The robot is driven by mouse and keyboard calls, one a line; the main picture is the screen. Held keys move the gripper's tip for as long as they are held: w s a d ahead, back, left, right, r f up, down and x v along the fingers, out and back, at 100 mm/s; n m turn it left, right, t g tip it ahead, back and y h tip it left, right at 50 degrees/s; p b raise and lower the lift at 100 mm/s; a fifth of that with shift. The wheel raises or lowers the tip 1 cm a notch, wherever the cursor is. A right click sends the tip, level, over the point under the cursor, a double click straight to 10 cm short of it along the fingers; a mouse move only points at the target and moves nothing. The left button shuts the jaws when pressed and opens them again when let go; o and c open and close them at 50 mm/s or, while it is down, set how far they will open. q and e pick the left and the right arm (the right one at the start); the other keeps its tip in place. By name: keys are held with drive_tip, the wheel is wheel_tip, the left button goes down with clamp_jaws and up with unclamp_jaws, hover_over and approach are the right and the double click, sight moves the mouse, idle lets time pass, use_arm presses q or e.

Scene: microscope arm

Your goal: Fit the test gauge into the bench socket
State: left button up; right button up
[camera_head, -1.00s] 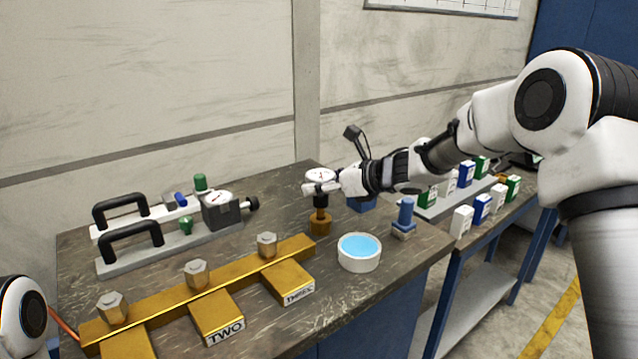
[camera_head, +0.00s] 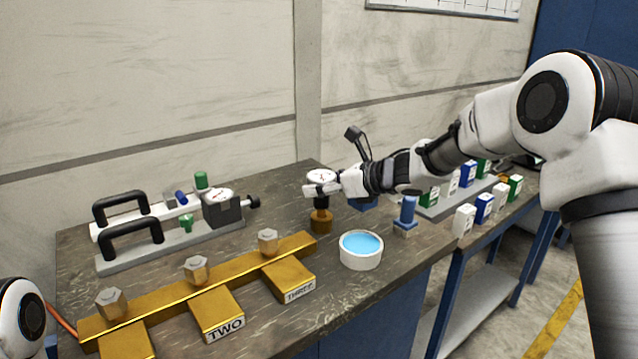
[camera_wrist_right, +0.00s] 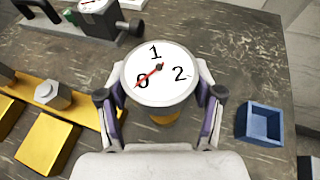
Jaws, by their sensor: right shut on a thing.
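The test gauge (camera_head: 321,176) has a round white dial and a black lower body. My right gripper (camera_head: 322,189) is shut on it, and it stands upright over the bench. In the right wrist view the dial (camera_wrist_right: 160,73) sits between the two fingers of the right gripper (camera_wrist_right: 160,98). A brass fitting (camera_head: 321,221), which looks like the bench socket, is directly under the gauge's black body. It also peeks out below the dial in the wrist view (camera_wrist_right: 165,119). The dial hides the joint from above; I cannot tell how deep the gauge sits. My left gripper is out of view.
A white dish of blue liquid (camera_head: 361,251) and a blue part (camera_head: 407,214) stand right of the socket. A brass manifold (camera_head: 200,290) with hex bolts lies in front. Handled plates (camera_head: 170,250) lie left. An open blue box (camera_wrist_right: 265,123) is near the gripper.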

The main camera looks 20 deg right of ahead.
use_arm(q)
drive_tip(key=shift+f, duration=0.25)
use_arm(e)
drive_tip(key=shift+f, duration=0.15)
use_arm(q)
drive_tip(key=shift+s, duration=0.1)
use_arm(e)
drive_tip(key=shift+r, duration=0.25)
drive_tip(key=shift+w+d+r, duration=0.1)
drive_tip(key=shift+w+d, duration=0.05)
drive_tip(key=shift+w, duration=0.05)
idle(0.4)
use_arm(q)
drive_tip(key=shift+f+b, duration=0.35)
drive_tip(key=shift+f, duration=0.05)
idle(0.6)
